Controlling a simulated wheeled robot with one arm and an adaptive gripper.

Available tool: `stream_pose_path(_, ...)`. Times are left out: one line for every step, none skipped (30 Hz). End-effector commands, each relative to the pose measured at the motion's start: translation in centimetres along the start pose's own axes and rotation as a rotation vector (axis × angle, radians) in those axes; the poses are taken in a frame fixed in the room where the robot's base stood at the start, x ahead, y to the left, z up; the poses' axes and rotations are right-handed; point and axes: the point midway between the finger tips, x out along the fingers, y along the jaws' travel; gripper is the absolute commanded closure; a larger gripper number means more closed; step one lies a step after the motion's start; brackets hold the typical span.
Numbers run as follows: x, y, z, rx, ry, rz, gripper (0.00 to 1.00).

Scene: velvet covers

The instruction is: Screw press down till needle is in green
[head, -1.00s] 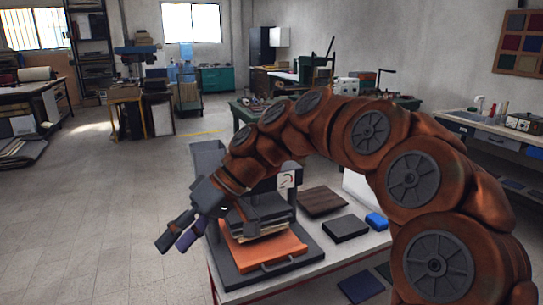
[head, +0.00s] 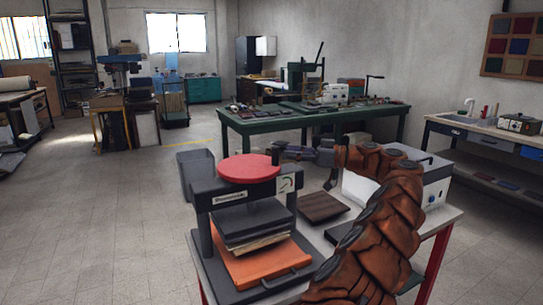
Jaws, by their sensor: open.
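The press (head: 203,196) stands on the near table, a dark frame with a round red wheel (head: 249,169) on top. A small white gauge (head: 287,185) with a green mark is on its right front; its needle is too small to read. Under the dark press plate (head: 254,220) lies a stack of sheets (head: 258,243) on an orange board (head: 262,263) with a handle. My gripper (head: 278,151) is open, just beyond the wheel's upper right edge in the picture. I cannot tell whether it touches the wheel. Nothing shows between its fingers.
A dark brown block (head: 323,207) lies right of the press, and a white and grey box (head: 428,184) stands behind my arm. A grey bin (head: 196,172) is behind the press at left. A green workbench (head: 262,123) stands farther back. The floor at left is clear.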

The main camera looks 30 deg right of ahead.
Motion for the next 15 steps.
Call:
stream_pose_path(-0.9,0.7,0.6,-0.021,0.002,0.022,0.51)
stream_pose_path(-1.4,1.0,0.7,-0.034,0.003,0.032,0.51)
stream_pose_path(-1.9,1.2,0.9,-0.047,0.002,0.042,0.51)
stream_pose_path(-2.1,1.4,1.0,-0.055,0.003,0.047,0.51)
stream_pose_path(-2.3,1.5,1.1,-0.061,0.003,0.051,0.51)
stream_pose_path(-2.3,1.6,1.1,-0.067,0.003,0.053,0.51)
stream_pose_path(-2.3,1.6,1.1,-0.07,0.004,0.054,0.51)
stream_pose_path(-2.2,1.6,1.1,-0.072,0.004,0.054,0.51)
stream_pose_path(-2.0,1.6,1.0,-0.072,0.005,0.054,0.51)
stream_pose_path(-1.8,1.6,1.0,-0.072,0.005,0.053,0.51)
stream_pose_path(-1.5,1.6,1.0,-0.071,0.005,0.052,0.51)
stream_pose_path(-1.1,1.6,0.9,-0.071,0.006,0.051,0.51)
stream_pose_path(-0.8,1.6,0.9,-0.07,0.006,0.05,0.51)
stream_pose_path(-0.4,1.5,0.9,-0.07,0.007,0.049,0.51)
stream_pose_path(0.1,1.5,0.9,-0.07,0.007,0.046,0.51)
